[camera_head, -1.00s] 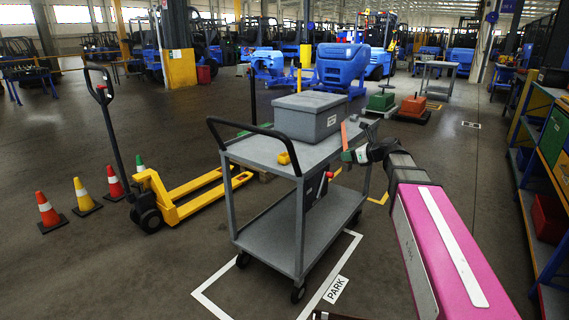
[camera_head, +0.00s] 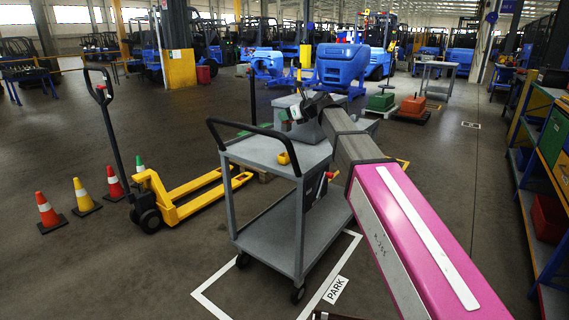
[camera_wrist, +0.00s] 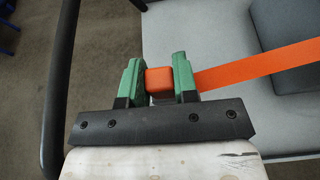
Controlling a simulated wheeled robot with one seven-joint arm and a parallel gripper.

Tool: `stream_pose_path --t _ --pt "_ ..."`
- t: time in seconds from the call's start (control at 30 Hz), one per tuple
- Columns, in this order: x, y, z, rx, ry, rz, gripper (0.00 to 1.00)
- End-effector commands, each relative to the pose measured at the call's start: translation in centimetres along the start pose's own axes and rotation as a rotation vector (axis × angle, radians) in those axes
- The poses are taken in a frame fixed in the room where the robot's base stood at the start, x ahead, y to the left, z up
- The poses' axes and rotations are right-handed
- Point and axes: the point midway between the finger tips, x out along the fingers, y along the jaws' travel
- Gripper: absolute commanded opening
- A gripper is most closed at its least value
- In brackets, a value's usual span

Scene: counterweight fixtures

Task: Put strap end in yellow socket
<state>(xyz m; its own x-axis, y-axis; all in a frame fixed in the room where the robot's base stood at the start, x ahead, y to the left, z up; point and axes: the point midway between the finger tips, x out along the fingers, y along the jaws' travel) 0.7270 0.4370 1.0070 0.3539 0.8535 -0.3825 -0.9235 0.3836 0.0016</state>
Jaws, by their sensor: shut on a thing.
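My gripper (camera_wrist: 157,78) has green fingers shut on the orange block-like strap end (camera_wrist: 159,80) in the wrist view. The orange strap (camera_wrist: 265,62) runs off from it to the right edge. In the head view my gripper (camera_head: 288,114) is over the cart, in front of the grey box, and the strap end cannot be made out there.
The grey cart (camera_head: 257,151) has a black handle (camera_head: 236,122) and a grey box (camera_head: 280,102), largely behind my arm. A yellow pallet truck (camera_head: 190,190) and several cones stand left. Shelves (camera_head: 545,180) stand right. The floor right of the cart is clear.

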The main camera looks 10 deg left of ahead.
Motion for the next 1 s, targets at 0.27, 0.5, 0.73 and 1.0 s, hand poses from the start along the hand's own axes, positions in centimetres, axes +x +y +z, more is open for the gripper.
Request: stream_pose_path --t 0.27,0.5,0.73,1.0 --pt "1.8 0.6 -2.9 -0.002 0.001 0.001 0.0" --pt "2.8 0.6 -5.4 0.0 0.001 0.001 0.0" --pt "4.1 0.5 -8.5 0.0 0.0 0.0 0.0" --pt "5.0 0.5 -10.8 0.0 0.002 0.001 0.0"
